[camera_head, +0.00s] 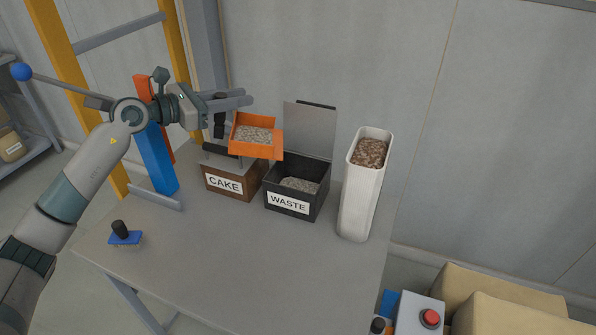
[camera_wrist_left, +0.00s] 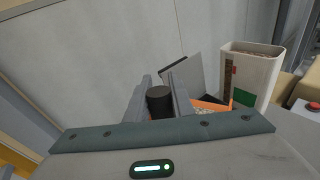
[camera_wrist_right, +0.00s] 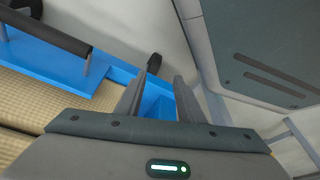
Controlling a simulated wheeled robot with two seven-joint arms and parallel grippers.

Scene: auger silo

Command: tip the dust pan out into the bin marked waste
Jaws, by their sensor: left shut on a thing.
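My left gripper (camera_head: 236,101) is shut on the black handle of the orange dust pan (camera_head: 245,150); the handle (camera_wrist_left: 159,100) shows between the fingers in the left wrist view. The pan holds grey grit and hangs in the air, above the gap between the cake and waste bins, its right edge near the waste bin's left rim. The black bin marked WASTE (camera_head: 288,204) stands with its lid (camera_head: 309,128) raised and grey grit inside. My right gripper (camera_wrist_right: 158,98) shows only in its wrist view, with its fingers apart and nothing clear between them.
The brown bin marked CAKE (camera_head: 223,184) stands left of the waste bin. A tall white container (camera_head: 358,205) of brown pieces stands to its right. The front of the table (camera_head: 250,265) is clear.

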